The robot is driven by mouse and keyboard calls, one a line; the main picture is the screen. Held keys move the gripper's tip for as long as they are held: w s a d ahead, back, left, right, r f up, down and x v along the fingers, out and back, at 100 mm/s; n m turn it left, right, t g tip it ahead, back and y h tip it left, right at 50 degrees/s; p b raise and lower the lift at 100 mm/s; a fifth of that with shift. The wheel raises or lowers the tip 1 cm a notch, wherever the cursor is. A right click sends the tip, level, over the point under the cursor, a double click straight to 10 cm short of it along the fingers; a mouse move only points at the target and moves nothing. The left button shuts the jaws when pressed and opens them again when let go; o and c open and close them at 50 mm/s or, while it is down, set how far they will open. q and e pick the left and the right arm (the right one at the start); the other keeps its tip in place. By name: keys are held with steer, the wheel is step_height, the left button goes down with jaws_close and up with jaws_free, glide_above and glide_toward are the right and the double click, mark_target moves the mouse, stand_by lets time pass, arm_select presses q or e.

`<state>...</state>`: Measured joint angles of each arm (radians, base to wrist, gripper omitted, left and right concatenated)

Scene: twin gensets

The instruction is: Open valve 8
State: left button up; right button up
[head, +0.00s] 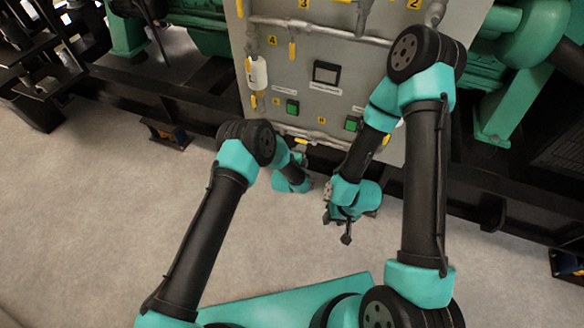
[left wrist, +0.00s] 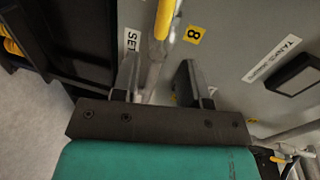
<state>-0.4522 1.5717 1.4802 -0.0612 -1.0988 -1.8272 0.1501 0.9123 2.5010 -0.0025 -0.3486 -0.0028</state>
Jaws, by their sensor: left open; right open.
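In the left wrist view, a yellow label 8 (left wrist: 194,34) is on the grey panel (left wrist: 235,50). A yellow valve handle (left wrist: 166,20) runs in from the top edge, just left of the label, with a grey pipe (left wrist: 154,75) below it. My left gripper (left wrist: 158,80) is open, its two dark fingers on either side of that pipe in the picture; contact cannot be told. In the head view my left gripper (head: 301,158) is small and partly hidden, low in front of the panel. My right gripper (head: 337,228) is open and empty, pointing down, lower and to the right.
In the head view the panel (head: 350,105) carries pipes, several yellow handles, green switches (head: 292,106) and a dark display (head: 326,73). Teal machinery (head: 530,40) and black frame rails stand on both sides. The floor (head: 90,220) in front is clear.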

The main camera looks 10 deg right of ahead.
arm_select(q)
steer(key=v, duration=1)
steer(key=s+a+f+n+g+y, duration=0.1)
steer(key=s+a+n+g+y, duration=0.15)
steer(key=a+n, duration=0.65)
steer(key=s+a+f+n+g+y, duration=0.1)
steer(key=s+a+n+g+y, duration=0.25)
steer(key=a, duration=0.95)
steer(key=s+a+r+n+g, duration=0.2)
steer(key=s+a+n+g, duration=0.1)
steer(key=s+a+n, duration=0.4)
steer(key=s+a+r+n+g+h, duration=0.1)
steer(key=s+a+n, duration=0.5)
steer(key=s, duration=0.6)
steer(key=shift+a+r+n+g, duration=0.35)
steer(key=shift+a+r+g, duration=0.25)
steer(key=shift+g, duration=0.5)
